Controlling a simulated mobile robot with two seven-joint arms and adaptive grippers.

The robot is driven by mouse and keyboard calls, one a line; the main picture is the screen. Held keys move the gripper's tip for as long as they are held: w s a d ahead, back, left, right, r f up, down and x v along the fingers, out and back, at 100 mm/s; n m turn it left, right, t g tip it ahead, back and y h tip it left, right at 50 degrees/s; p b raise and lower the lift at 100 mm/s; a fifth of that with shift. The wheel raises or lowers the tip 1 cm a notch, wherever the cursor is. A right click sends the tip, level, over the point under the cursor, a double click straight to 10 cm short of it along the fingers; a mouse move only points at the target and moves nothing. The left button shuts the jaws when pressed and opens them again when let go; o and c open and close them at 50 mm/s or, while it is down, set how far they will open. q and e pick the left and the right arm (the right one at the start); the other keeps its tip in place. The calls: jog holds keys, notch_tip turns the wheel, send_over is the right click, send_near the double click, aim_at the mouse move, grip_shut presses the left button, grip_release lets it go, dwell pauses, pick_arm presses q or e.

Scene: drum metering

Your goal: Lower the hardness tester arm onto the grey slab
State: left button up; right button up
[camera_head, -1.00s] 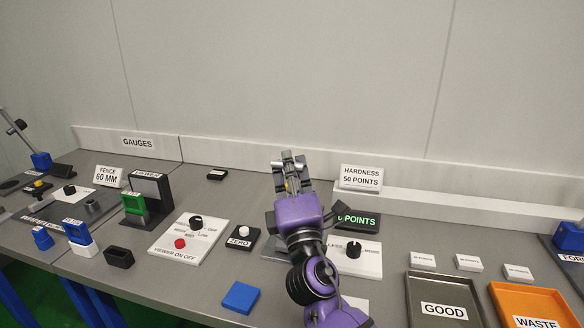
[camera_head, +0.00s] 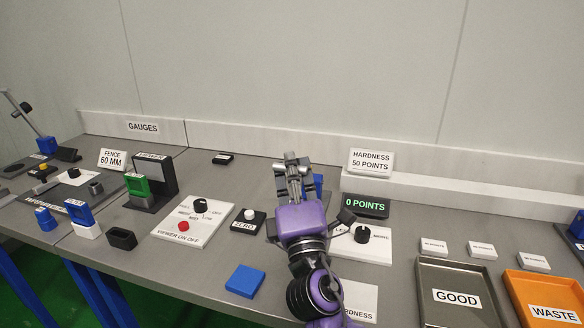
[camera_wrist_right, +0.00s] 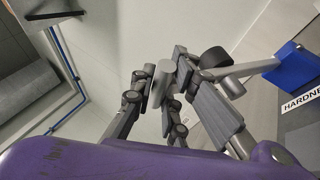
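The hardness tester stands at the middle of the bench, mostly hidden behind my right arm in the head view. A strip of its blue post (camera_head: 318,186) shows there. In the right wrist view I see the blue post (camera_wrist_right: 292,66) and the tester arm (camera_wrist_right: 250,69), a grey bar with a black knob (camera_wrist_right: 213,58). My right gripper (camera_head: 292,165) is above the tester, its fingers apart. In the right wrist view its fingers (camera_wrist_right: 166,85) have a short grey cylinder near their tips; whether they touch it is unclear. The grey slab is hidden. My left gripper is out of view.
The display (camera_head: 365,204) reads 0 POINTS, with a dial panel (camera_head: 376,248) in front. The GOOD tray (camera_head: 455,275) and orange WASTE tray (camera_head: 525,286) are at right. A blue square (camera_head: 245,281) and the ZERO button (camera_head: 249,220) lie left of my arm.

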jog(key=o, duration=0.3)
jog(key=v, duration=1.2)
